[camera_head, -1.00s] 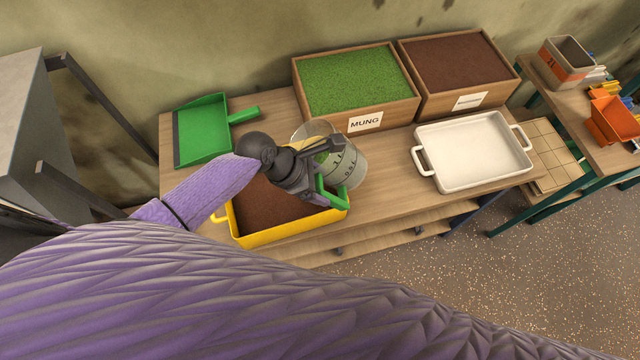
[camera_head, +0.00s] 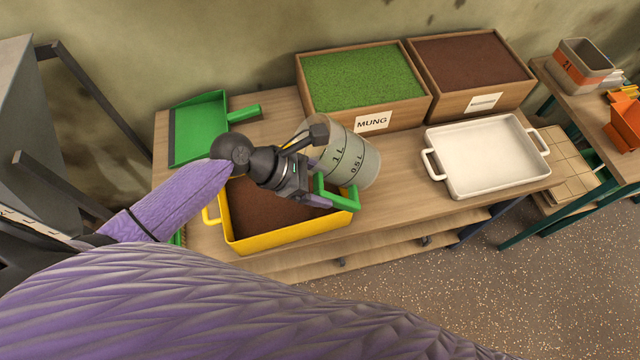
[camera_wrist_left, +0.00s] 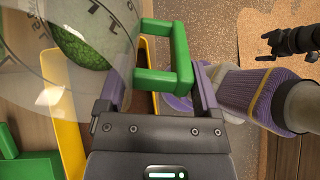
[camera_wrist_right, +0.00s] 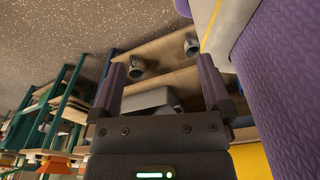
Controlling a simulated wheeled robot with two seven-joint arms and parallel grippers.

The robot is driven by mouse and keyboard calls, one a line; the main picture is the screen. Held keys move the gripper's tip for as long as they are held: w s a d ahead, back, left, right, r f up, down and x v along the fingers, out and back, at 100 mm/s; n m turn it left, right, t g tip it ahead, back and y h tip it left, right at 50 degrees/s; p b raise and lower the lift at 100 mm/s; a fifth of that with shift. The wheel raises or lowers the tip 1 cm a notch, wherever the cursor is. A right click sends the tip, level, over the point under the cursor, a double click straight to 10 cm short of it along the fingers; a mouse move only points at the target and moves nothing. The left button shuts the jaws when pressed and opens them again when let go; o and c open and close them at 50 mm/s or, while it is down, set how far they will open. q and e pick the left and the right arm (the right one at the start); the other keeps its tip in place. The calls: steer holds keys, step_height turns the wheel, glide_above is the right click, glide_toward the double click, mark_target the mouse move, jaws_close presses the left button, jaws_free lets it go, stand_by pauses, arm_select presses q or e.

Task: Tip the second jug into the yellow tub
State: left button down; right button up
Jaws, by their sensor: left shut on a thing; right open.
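The clear jug (camera_head: 352,158) with a green handle (camera_head: 345,197) is tilted, its mouth towards the left and its base towards the right. My left gripper (camera_head: 318,188) is shut on that handle, which also shows between its fingers in the left wrist view (camera_wrist_left: 168,78). Green grains (camera_wrist_left: 80,46) show inside the jug in that view. The yellow tub (camera_head: 285,239) holds a brown layer and sits below the gripper and the jug's left side, partly hidden by them. My right gripper (camera_wrist_right: 160,82) is open and empty in the right wrist view; it is hidden in the head view.
A wooden box of green grains marked MUNG (camera_head: 372,121) and a box of brown material (camera_head: 485,101) stand behind. A white tray (camera_head: 436,165) is to the right, a green dustpan (camera_head: 197,130) to the left. My purple arm covers the front of the head view.

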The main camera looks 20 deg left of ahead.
arm_select(q)
steer(key=shift+a+f+h+b, duration=0.2)
steer(key=shift+f+h+b, duration=0.3)
steer(key=shift+b, duration=1.3)
steer(key=b, duration=0.2)
steer(key=shift+s+a+f+t+h+b, duration=0.1)
steer(key=shift+f+t+h+b, duration=0.2)
steer(key=shift+b, duration=0.1)
steer(key=a+t+h+b, duration=0.1)
steer(key=h+b, duration=0.2)
steer(key=b, duration=0.2)
steer(key=s+a+t+h+b, duration=0.1)
steer(key=a+h+b, duration=0.1)
steer(key=b, duration=0.3)
steer(key=s+a+f+t+h+b, duration=0.1)
steer(key=a+h+b, duration=0.1)
steer(key=h+b, duration=0.3)
steer(key=shift+t+b, duration=0.4)
steer(key=shift+s+a+t+h+b, duration=0.2)
steer(key=shift+a+t+h+b, duration=0.35)
steer(key=shift+h+b, duration=0.45)
arm_select(e)
steer(key=s+d+f, duration=0.1)
steer(key=f, duration=1.1)
steer(key=s+d+f+g, duration=0.1)
steer(key=s+d+f, duration=0.1)
steer(key=f, duration=1)
steer(key=shift+f, duration=0.15)
steer(key=shift+s+a, duration=0.1)
steer(key=shift+a, duration=0.45)
